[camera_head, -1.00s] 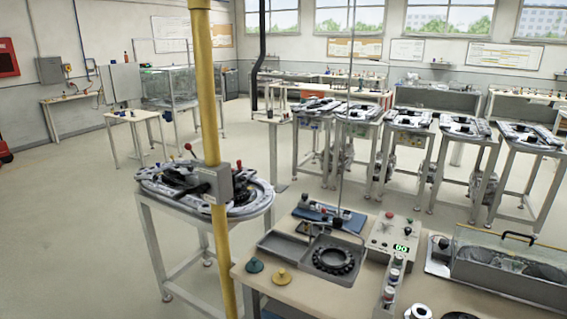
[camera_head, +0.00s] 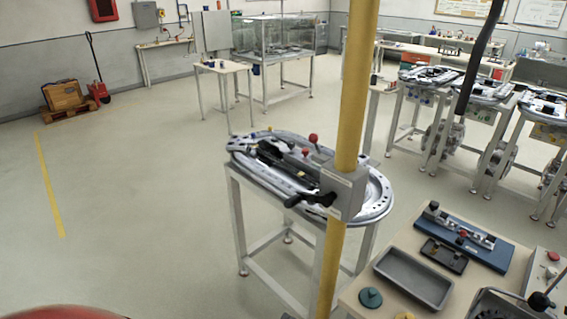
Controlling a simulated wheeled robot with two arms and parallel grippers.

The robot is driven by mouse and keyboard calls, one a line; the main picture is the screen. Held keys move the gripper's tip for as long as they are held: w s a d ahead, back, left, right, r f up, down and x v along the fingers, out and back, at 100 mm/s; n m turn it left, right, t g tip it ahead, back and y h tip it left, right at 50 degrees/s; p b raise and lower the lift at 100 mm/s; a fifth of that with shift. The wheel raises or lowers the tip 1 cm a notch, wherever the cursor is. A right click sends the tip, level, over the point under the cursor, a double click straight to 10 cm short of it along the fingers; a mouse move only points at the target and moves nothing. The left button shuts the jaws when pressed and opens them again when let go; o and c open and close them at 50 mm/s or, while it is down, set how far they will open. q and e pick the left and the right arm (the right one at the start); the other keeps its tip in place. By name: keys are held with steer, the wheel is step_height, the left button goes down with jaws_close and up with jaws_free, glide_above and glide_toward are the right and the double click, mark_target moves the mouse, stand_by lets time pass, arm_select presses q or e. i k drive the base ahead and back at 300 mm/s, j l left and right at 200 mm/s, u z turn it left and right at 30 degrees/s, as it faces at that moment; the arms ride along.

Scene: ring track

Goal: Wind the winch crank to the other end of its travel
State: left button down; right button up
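No part is clearly a winch crank. A grey box (camera_head: 345,190) is fixed on a yellow upright pole (camera_head: 357,90) in the middle right of the head view. A black handle-like part (camera_head: 311,199) shows at the box's left side. I cannot tell whether it belongs to the box or to the oval ring-track table (camera_head: 375,205) behind the pole. A red-knobbed lever (camera_head: 313,139) stands up on that table's track. Neither of my grippers is in view.
A workbench (camera_head: 395,296) with a grey tray (camera_head: 413,276) and a blue fixture (camera_head: 462,238) stands at the lower right. More ring-track tables (camera_head: 483,93) stand at the right. Open floor (camera_head: 130,190) lies to the left, with a yellow line (camera_head: 48,185).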

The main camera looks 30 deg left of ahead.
mark_target(325, 200)
steer(key=i+j, duration=0.45)
steer(key=j, duration=0.3)
steer(key=i+j, duration=0.45)
steer(key=j, duration=0.3)
steer(key=k+l+z, duration=0.25)
steer(key=k, duration=0.25)
steer(key=k+l+z, duration=0.1)
steer(key=k+z, duration=0.15)
steer(key=k, duration=0.25)
